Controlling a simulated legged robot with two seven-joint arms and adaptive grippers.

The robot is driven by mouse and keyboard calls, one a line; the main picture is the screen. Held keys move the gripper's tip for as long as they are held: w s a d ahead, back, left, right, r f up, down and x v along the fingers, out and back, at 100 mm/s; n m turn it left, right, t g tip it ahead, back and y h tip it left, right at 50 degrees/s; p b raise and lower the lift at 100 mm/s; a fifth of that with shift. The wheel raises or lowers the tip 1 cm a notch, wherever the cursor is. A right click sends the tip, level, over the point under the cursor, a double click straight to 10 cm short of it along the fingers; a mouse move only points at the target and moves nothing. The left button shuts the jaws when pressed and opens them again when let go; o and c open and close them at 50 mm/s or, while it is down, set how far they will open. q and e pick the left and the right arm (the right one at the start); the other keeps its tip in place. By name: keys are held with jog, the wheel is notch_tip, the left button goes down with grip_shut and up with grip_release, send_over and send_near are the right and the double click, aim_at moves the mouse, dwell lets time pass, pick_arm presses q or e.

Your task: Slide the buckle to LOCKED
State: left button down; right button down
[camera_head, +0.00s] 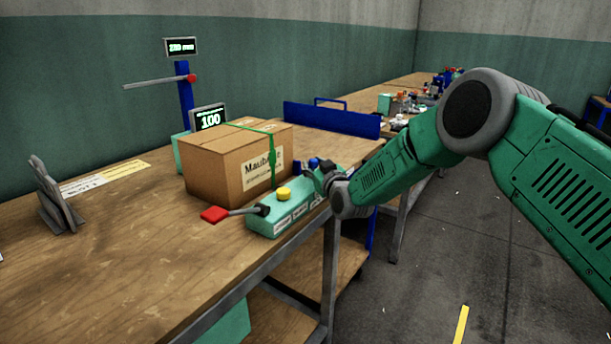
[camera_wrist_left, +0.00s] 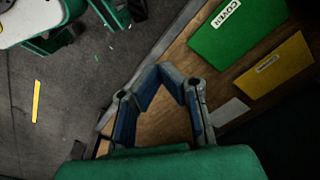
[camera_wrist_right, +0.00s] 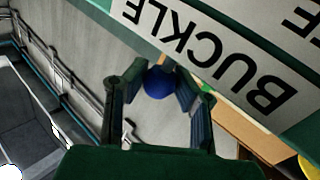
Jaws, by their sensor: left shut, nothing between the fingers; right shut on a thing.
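My right gripper (camera_head: 322,172) is at the far right end of a teal box (camera_head: 290,213) with white labels, at the table's front edge. In the right wrist view my right gripper (camera_wrist_right: 160,80) is shut on a blue round knob (camera_wrist_right: 158,84). A white label reading BUCKLE (camera_wrist_right: 215,55) is right beside it. The buckle's own slide position cannot be read. In the left wrist view my left gripper (camera_wrist_left: 163,72) is shut and empty above the wooden table edge; it is out of the head view.
A strapped cardboard box (camera_head: 225,170) stands behind the teal box. A yellow button (camera_head: 284,194) and a red-ended lever (camera_head: 215,214) are on its near end. A display (camera_head: 208,119) reads 100. Green (camera_wrist_left: 236,27) and yellow (camera_wrist_left: 274,66) cards lie below the left gripper.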

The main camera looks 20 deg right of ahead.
jog(key=shift+w+d+f, duration=0.15)
jog(key=shift+w+d, duration=0.05)
jog(key=shift+d, duration=0.15)
jog(key=c, duration=1.2)
grip_release()
jog(key=shift+d, duration=0.1)
jog(key=s, duration=0.8)
jog(key=s+d, duration=0.1)
jog(key=s, duration=0.2)
jog(key=shift+s, duration=0.4)
jog(key=shift+f, duration=0.15)
